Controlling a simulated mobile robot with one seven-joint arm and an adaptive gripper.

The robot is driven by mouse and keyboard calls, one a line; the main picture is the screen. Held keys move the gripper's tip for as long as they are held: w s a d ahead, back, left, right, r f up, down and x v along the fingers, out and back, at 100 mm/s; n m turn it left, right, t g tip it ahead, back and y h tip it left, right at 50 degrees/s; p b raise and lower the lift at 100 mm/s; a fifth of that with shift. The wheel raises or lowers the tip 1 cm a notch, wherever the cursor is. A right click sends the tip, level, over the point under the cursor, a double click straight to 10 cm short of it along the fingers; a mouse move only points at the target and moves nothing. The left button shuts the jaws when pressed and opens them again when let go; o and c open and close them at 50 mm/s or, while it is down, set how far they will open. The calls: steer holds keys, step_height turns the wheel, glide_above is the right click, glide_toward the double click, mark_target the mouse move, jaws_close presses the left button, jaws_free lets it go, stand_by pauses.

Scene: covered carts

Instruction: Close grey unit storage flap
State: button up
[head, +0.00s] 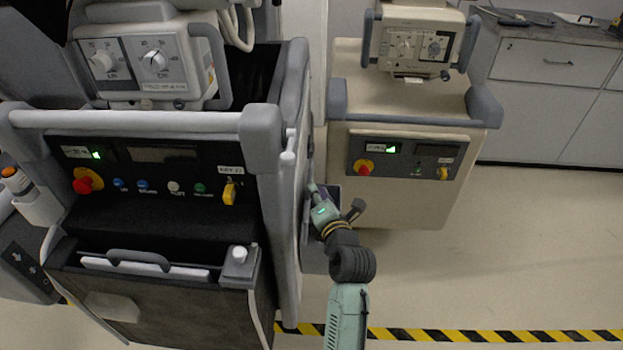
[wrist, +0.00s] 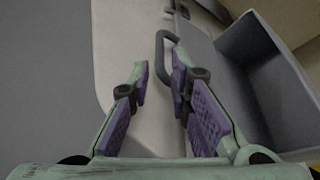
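The grey unit (head: 285,230) stands at the left in the head view, its right side facing my arm. My gripper (head: 313,190) is beside that right side, partly hidden by my wrist. In the wrist view my gripper (wrist: 161,72) has its purple-padded fingers apart, with nothing held. A dark loop handle (wrist: 162,45) shows just beyond and between the fingertips, near a pale panel (wrist: 115,45); I cannot tell if it is touched. An open grey bin-like compartment (wrist: 268,45) lies right of the fingers, apparently the storage flap standing open. A grey piece (head: 314,262) shows below my gripper.
A beige unit (head: 400,205) stands behind and right of my gripper. A drawer cabinet (head: 550,65) is at the back right. Open floor (head: 530,250) lies to the right, with a yellow and black stripe (head: 480,335) along the front.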

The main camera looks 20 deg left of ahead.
mark_target(309, 195)
steer(key=p+x, duration=0.1)
steer(key=x, duration=0.4)
steer(key=shift+w+a, duration=0.1)
steer(key=shift+c, duration=0.6)
jaws_close()
